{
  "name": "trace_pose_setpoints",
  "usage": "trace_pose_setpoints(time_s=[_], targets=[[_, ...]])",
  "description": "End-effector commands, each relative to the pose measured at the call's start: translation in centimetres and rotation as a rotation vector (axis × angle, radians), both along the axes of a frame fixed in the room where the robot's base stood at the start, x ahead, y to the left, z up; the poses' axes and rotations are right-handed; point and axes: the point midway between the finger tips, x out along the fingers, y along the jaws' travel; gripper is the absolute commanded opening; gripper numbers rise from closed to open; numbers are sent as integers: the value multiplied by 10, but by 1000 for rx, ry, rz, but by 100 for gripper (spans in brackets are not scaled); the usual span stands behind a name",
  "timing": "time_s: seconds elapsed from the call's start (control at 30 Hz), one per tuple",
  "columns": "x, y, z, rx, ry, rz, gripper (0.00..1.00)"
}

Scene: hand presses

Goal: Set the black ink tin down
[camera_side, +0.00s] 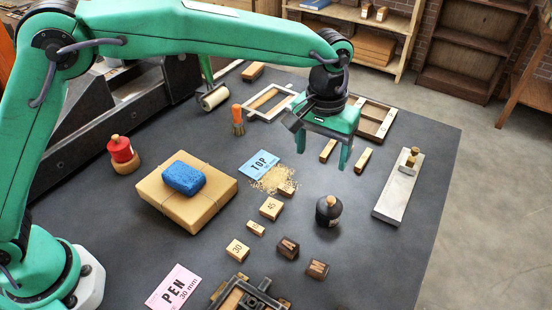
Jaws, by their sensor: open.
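The black ink tin (328,212) stands upright on the dark table, right of the middle. It is a dark round tin with a light wooden knob on top. My gripper (323,160) is open and empty, with its two green fingers pointing down. In the picture it is above the tin and apart from it.
The dark table (400,265) holds several wooden blocks, including a block marked 45 (271,207). A parcel with a blue sponge (184,177) and a red tin (121,150) are at left. A metal plate (398,190) lies at right. The right front table area is clear.

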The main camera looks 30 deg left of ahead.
Motion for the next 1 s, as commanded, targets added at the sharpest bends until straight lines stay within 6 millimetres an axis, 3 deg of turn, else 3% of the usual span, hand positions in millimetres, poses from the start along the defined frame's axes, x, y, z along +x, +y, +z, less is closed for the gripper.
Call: trace_pose_setpoints(time_s=[0.2, 0.5, 0.7, 1.0], targets=[[-6, 56, 43, -28, -54, 6, 71], [-34, 133, 87, -52, -133, 5, 71], [-62, 179, 106, -58, -190, 7, 71], [-113, 240, 118, -53, -277, 8, 71]])
